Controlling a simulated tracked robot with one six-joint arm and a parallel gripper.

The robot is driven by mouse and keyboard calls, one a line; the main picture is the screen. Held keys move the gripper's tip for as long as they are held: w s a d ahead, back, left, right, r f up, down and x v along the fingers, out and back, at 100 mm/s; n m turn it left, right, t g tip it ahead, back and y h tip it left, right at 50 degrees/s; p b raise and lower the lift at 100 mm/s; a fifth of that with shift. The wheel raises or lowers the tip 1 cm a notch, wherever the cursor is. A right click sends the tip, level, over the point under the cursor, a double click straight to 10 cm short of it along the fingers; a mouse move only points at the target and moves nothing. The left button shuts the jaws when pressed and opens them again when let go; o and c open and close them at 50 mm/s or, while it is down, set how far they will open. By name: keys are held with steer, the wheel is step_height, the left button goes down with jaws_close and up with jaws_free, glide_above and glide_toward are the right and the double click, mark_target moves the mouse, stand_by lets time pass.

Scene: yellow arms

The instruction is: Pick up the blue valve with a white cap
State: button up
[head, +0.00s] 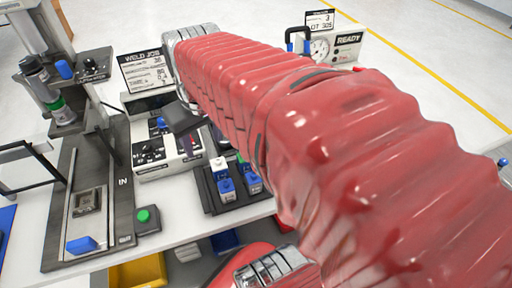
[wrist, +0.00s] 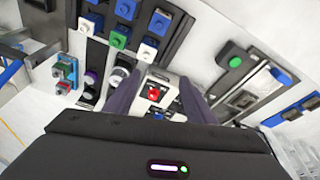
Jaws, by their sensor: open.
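A dark tray (head: 212,193) on the bench holds several small valves. One has a blue body (head: 227,187) at its front left, with a white-topped piece (head: 219,164) just behind it. Another blue-and-white valve (head: 253,183) stands to its right, with a green part behind. In the wrist view, blue-and-white pieces (wrist: 160,22) and a green-topped one (wrist: 118,40) show at the top. I cannot tell which piece is the white-capped valve. My gripper (wrist: 160,92) is open and empty, its fingers apart over a white panel with a red button; it is beside the tray.
A control box (head: 166,157) and the weld job sign (head: 146,71) stand left of the tray. A dark fixture with a green button (head: 146,214) is at the left. A gauge unit (head: 325,48) stands behind my red-sleeved arm, which hides much of the right side.

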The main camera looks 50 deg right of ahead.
steer(key=s+d+f+m+g, duration=0.1)
steer(key=s+d, duration=0.1)
steer(key=d, duration=0.7)
steer(key=s+d+f+m+g+y, duration=0.1)
steer(key=s+d+m+g, duration=0.1)
steer(key=d, duration=0.7)
steer(key=shift+s+d+f+m, duration=0.25)
steer(key=shift+s+f+m, duration=0.05)
steer(key=shift+s+f, duration=0.1)
step_height(320, 180, down, 8)
steer(key=shift+f, duration=0.25)
steer(key=shift+s+f, duration=0.2)
steer(key=shift+f, duration=2.4)
